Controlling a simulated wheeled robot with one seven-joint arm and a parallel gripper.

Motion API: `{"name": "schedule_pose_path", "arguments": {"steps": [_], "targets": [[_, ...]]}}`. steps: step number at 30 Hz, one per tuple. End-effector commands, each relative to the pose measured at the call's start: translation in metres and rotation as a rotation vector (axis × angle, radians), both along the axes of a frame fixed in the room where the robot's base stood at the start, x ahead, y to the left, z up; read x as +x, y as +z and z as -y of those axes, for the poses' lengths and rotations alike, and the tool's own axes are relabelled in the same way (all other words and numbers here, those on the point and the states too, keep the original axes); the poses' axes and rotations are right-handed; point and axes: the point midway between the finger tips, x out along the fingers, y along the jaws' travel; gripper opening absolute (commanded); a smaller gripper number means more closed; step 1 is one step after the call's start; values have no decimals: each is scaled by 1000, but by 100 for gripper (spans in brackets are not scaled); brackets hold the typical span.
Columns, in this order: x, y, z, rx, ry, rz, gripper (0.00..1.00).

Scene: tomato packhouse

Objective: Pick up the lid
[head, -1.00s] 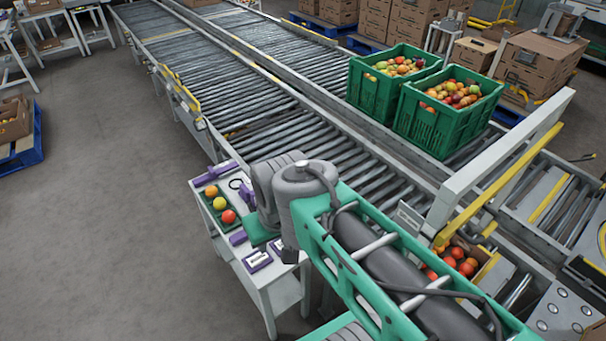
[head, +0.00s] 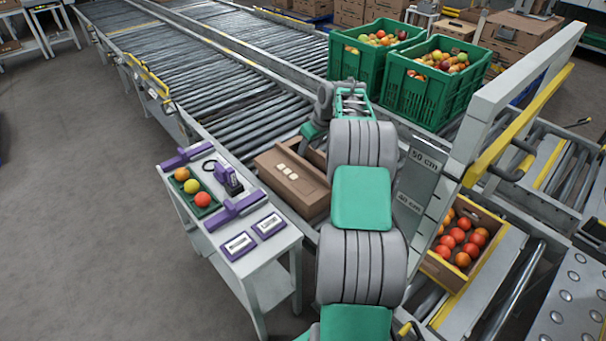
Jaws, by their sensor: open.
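My gripper (head: 313,131) is at the far end of my arm, above and behind the cardboard's far edge. It is small and partly covered in this view. It is open, and I see nothing held in it.
The white table (head: 270,292) holds a green tray (head: 210,209) of tomatoes, purple tools and two small displays. Green crates (head: 437,98) of tomatoes stand behind my arm. A grey height gauge (head: 420,185) and a tomato carton (head: 433,268) are close on the right.

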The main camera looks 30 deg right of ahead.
Motion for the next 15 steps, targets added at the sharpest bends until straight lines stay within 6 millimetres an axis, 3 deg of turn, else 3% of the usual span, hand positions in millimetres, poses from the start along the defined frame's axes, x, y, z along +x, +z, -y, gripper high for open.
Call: {"name": "schedule_pose_path", "arguments": {"steps": [12, 15], "targets": [[18, -61, -6, 2, 0, -3, 44], [21, -64, -5, -1, -1, -2, 44]]}}
